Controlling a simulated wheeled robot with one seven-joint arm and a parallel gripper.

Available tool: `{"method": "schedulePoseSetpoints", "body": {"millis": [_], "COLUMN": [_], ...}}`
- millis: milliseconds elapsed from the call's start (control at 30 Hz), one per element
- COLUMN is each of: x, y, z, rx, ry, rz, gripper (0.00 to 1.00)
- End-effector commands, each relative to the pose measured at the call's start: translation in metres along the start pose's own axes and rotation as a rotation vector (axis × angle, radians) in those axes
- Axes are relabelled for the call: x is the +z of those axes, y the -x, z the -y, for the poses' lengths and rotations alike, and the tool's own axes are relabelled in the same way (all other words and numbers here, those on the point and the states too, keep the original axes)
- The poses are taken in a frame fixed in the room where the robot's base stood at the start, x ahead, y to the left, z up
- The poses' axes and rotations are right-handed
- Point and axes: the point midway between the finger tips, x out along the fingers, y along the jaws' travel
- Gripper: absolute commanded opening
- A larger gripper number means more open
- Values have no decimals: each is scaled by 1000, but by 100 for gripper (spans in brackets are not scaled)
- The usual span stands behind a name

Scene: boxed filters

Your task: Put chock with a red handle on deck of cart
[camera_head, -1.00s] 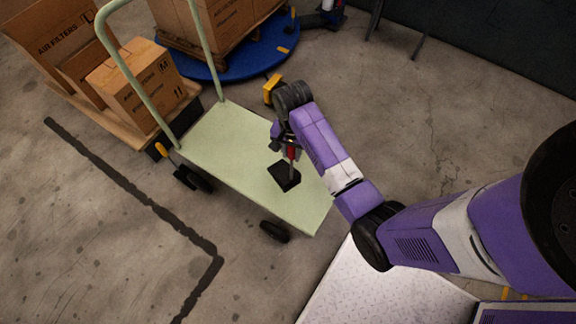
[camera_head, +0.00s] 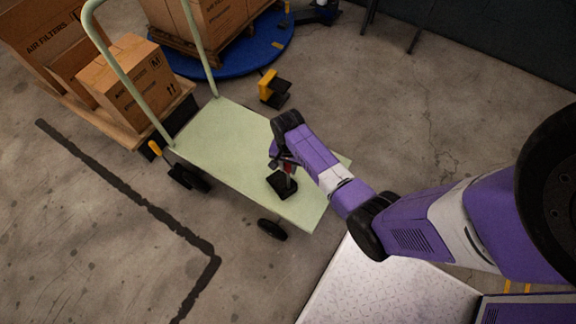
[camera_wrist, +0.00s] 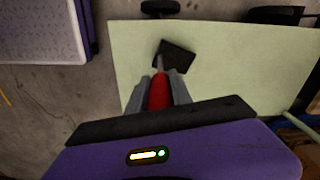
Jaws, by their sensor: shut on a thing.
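The chock (camera_head: 281,186) is a black block with a red handle, over the near right part of the pale green cart deck (camera_head: 215,145). My gripper (camera_head: 287,168) is shut on its red handle. In the wrist view the red handle (camera_wrist: 159,92) sits between my two grey fingers (camera_wrist: 160,88). The black block (camera_wrist: 178,57) shows beyond them, against the green deck (camera_wrist: 225,60). I cannot tell whether the block touches the deck or hangs just above it. My wrist hides part of the deck's right side.
The cart's push handle (camera_head: 128,82) rises at the far left end. A chock with a yellow handle (camera_head: 160,152) is by a left wheel; another yellow-handled one (camera_head: 272,90) is on the floor behind. Boxes (camera_head: 128,85) stand on a pallet at left. Most of the deck is clear.

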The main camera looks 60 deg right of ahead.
Motion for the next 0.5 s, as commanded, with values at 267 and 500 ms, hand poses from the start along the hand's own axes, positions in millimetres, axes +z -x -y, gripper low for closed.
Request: {"method": "schedulePoseSetpoints", "body": {"millis": [267,500], "x": [-2,0], "y": [0,-5], "z": [2,1], "rx": [-4,-1], "ry": [0,1], "rz": [-4,-1], "gripper": [0,38]}}
